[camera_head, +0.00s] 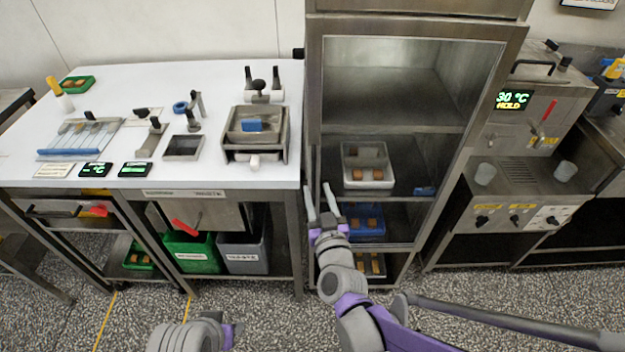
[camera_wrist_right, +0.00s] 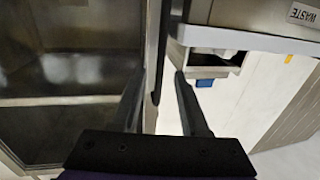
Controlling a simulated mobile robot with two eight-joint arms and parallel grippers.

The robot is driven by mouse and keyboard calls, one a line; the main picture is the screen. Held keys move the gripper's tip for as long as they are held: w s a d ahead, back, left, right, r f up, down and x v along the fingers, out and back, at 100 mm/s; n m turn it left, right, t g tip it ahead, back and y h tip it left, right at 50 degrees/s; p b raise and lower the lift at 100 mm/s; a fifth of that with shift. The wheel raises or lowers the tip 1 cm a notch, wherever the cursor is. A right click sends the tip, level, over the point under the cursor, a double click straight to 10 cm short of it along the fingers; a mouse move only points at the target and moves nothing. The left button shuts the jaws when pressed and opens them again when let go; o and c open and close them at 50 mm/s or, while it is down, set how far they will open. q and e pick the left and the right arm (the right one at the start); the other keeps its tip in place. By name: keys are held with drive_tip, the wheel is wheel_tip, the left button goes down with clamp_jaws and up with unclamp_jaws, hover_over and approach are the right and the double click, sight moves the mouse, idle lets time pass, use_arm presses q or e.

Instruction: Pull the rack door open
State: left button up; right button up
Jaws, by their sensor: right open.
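The rack is a tall steel cabinet with a glazed door in a metal frame (camera_head: 413,130), and the door looks closed. In the right wrist view the door's glass (camera_wrist_right: 70,75) fills the left side, and a narrow dark upright bar (camera_wrist_right: 165,45), perhaps the handle, runs beside its frame. My right gripper (camera_head: 322,192) is open in front of the door's left edge. In the right wrist view its fingers (camera_wrist_right: 160,98) stand apart on either side of the bar's line; contact cannot be told. My left wrist shows at the bottom of the head view, its fingers out of sight.
A white worktable (camera_head: 220,95) with tools and trays stands left of the rack. Green (camera_head: 192,252) and grey (camera_head: 243,252) bins sit beneath it. Inside the rack are a pale tray (camera_head: 367,178) and a blue tray (camera_head: 362,224). A steel machine stands at right; the floor ahead is clear.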

sight(314, 181)
drive_tip(key=w, duration=0.2)
drive_tip(key=w+a, duration=0.1)
drive_tip(key=w, duration=0.1)
drive_tip(key=shift+w, duration=0.4)
clamp_jaws()
idle(1.1)
